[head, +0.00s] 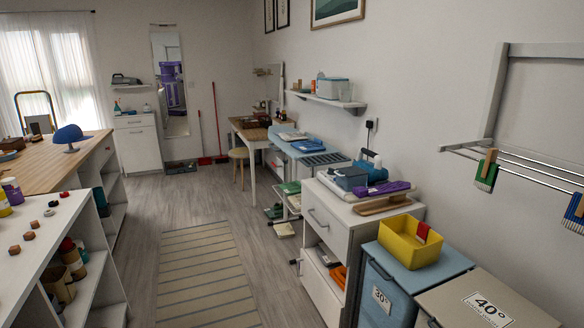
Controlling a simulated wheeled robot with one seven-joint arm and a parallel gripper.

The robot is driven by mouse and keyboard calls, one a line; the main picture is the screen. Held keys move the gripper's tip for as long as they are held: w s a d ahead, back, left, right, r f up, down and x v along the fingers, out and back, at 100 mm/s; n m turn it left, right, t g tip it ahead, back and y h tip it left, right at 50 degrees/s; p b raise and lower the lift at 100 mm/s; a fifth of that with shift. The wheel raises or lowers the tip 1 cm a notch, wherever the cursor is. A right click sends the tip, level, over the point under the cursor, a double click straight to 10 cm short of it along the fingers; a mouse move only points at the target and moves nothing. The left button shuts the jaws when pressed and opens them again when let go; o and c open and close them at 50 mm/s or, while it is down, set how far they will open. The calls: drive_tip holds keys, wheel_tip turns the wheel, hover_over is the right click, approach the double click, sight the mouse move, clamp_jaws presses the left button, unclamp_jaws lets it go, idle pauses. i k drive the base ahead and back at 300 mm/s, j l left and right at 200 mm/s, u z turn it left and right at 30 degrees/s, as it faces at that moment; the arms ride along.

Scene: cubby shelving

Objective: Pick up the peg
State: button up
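I cannot tell for certain which thing is the peg. A wooden peg-like piece (491,157) sits on the rails of the wall drying rack at the right, with a green striped piece (485,178) hanging below it. Several small brown and red pieces (28,236) lie on the white counter at the left, too small to identify. My gripper is not in view.
A yellow bin (410,246) with a red item stands on a blue hamper (388,291). A beige "40°" hamper (460,287) is beside it. A white cabinet (335,235) holds an iron (371,170). The cubby counter (45,259) lines the left. A striped rug (204,275) lies in the open aisle.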

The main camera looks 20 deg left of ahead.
sight(492, 153)
drive_tip(key=u, duration=3)
drive_tip(key=z, duration=0.65)
drive_tip(key=i+l+z, duration=0.2)
drive_tip(key=l+z, duration=0.2)
drive_tip(key=i+l+z, duration=0.25)
drive_tip(key=z, duration=0.2)
drive_tip(key=i+l+z, duration=0.4)
drive_tip(key=k+j, duration=0.05)
drive_tip(key=j, duration=0.05)
